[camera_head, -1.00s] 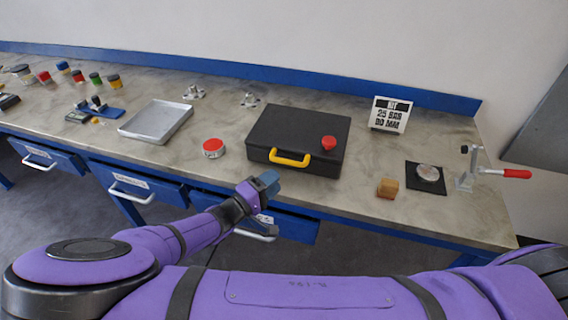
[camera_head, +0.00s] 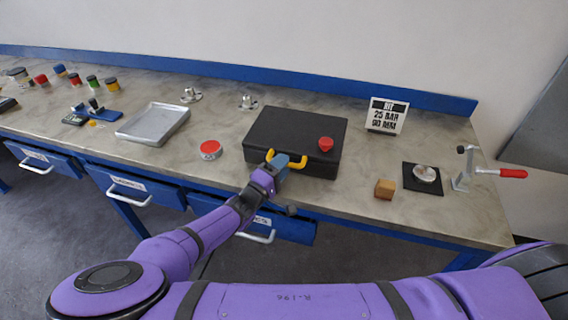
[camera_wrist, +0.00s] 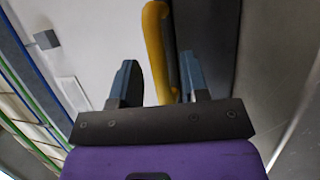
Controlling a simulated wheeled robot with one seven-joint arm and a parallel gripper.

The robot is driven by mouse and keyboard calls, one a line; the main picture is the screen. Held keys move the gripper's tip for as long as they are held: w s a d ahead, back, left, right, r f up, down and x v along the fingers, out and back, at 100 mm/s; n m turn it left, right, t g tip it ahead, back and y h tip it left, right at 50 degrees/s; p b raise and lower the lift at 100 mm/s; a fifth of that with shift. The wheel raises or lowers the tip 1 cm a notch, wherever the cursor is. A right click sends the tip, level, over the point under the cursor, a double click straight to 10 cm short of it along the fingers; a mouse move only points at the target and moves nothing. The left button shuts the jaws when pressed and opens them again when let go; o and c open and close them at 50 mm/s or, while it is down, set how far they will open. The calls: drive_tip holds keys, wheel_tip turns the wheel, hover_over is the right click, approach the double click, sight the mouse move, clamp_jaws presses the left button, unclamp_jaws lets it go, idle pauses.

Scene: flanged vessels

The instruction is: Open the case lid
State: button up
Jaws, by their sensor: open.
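The black case (camera_head: 290,132) lies closed on the bench, its lid down. A yellow handle (camera_head: 298,163) is on its front side, and a red knob-like piece (camera_head: 325,144) sits on the lid at the right. My gripper (camera_head: 279,160) is at the left part of the handle and hides some of it. In the wrist view my gripper (camera_wrist: 160,85) is open, and the yellow handle (camera_wrist: 158,45) runs between its two fingers, nearer the right finger. I cannot tell whether a finger touches it.
A red-lidded tin (camera_head: 210,149) stands left of the case, with a metal tray (camera_head: 153,124) farther left. A wooden block (camera_head: 385,189), a black pad (camera_head: 408,180) and a red-handled clamp (camera_head: 465,170) are at the right. A sign (camera_head: 387,115) stands behind.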

drive_tip(key=shift+w+d+r, duration=0.1)
drive_tip(key=shift+w+d, duration=0.25)
drive_tip(key=shift+w, duration=0.05)
clamp_jaws()
